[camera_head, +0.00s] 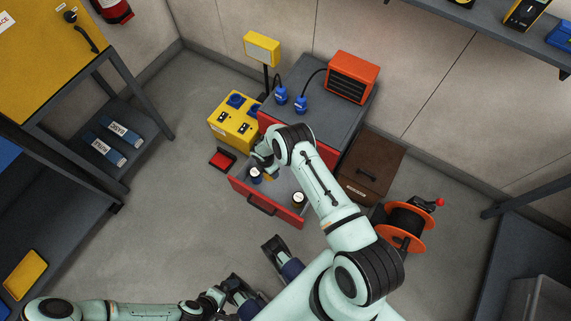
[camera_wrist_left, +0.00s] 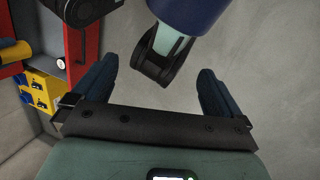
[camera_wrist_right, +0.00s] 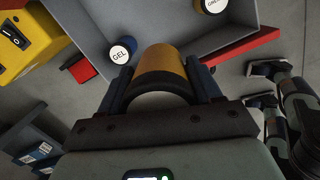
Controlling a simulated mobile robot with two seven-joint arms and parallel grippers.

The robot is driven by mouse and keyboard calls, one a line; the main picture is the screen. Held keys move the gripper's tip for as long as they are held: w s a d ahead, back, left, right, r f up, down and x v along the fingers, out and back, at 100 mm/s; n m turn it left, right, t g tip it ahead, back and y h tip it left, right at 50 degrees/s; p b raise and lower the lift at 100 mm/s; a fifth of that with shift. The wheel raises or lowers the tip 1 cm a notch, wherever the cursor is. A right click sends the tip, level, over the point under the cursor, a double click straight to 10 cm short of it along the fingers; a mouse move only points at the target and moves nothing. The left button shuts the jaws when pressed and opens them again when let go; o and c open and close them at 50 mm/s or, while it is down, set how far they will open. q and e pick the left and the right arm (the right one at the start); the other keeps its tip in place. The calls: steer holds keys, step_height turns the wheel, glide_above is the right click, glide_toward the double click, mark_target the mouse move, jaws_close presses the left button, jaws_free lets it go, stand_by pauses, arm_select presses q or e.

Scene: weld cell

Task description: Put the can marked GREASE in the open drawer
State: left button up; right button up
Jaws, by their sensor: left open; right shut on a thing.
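The open red drawer (camera_head: 242,191) has a grey inside. A blue can with a white top (camera_head: 256,180) stands at its left; the top reads GEL in the right wrist view (camera_wrist_right: 123,49). A second white-topped can (camera_head: 298,202) stands further right; its lettering, seeming to start GRE, is cut off in the right wrist view (camera_wrist_right: 212,6). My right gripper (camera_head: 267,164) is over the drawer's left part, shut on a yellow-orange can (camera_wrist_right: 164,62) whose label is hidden. My left gripper (camera_head: 243,291) is open and empty, low in the head view.
The grey cabinet (camera_head: 318,83) bears an orange heater (camera_head: 352,77) and blue plugs. A yellow socket box (camera_head: 234,125) and small red tray (camera_head: 222,160) are left of the drawer. A brown box (camera_head: 372,167) and orange cable reel (camera_head: 404,227) are right.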

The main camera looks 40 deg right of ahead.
steer(key=f, duration=0.3)
steer(key=d+f+n+b, duration=0.1)
steer(key=f, duration=0.2)
steer(key=s+f+n+b, duration=0.1)
steer(key=f, duration=0.2)
steer(key=shift+d, duration=0.25)
steer(key=b, duration=0.6)
glide_above(276, 192)
step_height(276, 192, down, 12)
steer(key=shift+s+r, duration=0.1)
arm_select(q)
steer(key=w+a+f+t+y, duration=0.2)
steer(key=w+a+f+t, duration=0.25)
steer(key=w+f, duration=0.6)
arm_select(e)
steer(key=shift+f+b, duration=0.45)
steer(key=shift+f, duration=0.1)
step_height(276, 192, down, 2)
steer(key=shift+f+b, duration=0.2)
steer(key=shift+b, duration=0.55)
arm_select(q)
steer(key=shift+n+g, duration=0.5)
steer(key=shift+g, duration=0.45)
steer(key=s+f, duration=0.1)
steer(key=s+a+f, duration=0.1)
steer(key=f, duration=0.1)
steer(key=shift+s+a, duration=0.1)
steer(key=shift+s, duration=0.25)
